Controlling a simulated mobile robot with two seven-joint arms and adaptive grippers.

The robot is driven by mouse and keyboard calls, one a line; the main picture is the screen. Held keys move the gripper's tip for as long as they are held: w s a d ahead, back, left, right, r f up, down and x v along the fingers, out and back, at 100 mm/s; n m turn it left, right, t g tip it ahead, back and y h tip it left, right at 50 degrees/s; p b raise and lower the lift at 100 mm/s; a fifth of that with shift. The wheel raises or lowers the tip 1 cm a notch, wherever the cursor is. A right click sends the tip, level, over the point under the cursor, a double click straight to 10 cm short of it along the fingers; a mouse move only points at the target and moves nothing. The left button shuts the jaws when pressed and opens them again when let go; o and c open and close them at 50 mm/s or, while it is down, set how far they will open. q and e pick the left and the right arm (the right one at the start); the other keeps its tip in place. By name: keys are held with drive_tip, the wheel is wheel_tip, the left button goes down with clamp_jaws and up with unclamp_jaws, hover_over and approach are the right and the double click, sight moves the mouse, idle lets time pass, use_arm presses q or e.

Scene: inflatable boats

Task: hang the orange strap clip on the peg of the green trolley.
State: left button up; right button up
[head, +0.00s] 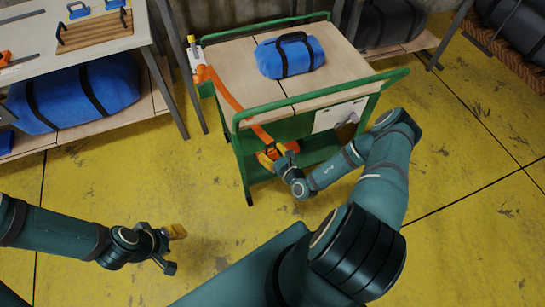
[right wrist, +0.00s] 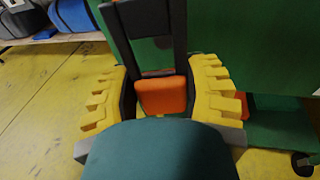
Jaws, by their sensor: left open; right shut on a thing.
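The green trolley (head: 240,115) stands in the middle of the head view, with a wooden top. An orange strap (head: 225,92) runs from its left corner down over the near side to my right gripper (head: 275,152). In the right wrist view, the yellow fingers of my right gripper (right wrist: 160,92) are shut on the orange strap clip (right wrist: 162,95), in front of the trolley's green side. A dark frame (right wrist: 179,30) rises from the clip. I cannot clearly make out the peg. My left gripper (head: 168,250) is open and empty over the floor at the lower left.
A blue bag (head: 290,55) lies on the trolley top. A white panel (head: 338,115) is on the trolley's near side. A workbench (head: 85,45) with a large blue roll (head: 75,95) below stands at left. Dark rolls lie on shelves at the upper right. Yellow floor is free in front.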

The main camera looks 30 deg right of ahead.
sight(261, 137)
drive_tip(key=shift+w+d+f+b, duration=0.1)
drive_tip(key=shift+w+d+b, duration=0.1)
drive_tip(key=shift+w+b, duration=0.5)
drive_tip(key=shift+w+d+f+b, duration=0.15)
drive_tip(key=shift+w+b, duration=0.3)
drive_tip(key=shift+w, duration=0.5)
drive_tip(key=shift+w+d+r+b, duration=0.1)
drive_tip(key=shift+w+d+b, duration=0.1)
drive_tip(key=shift+w+b, duration=0.5)
drive_tip(key=shift+w+d+f, duration=0.1)
drive_tip(key=shift+w+f, duration=0.2)
drive_tip(key=shift+w, duration=0.2)
drive_tip(key=shift+w+p, duration=0.15)
drive_tip(key=shift+p, duration=0.25)
drive_tip(key=shift+f, duration=0.1)
drive_tip(key=o, duration=1.3)
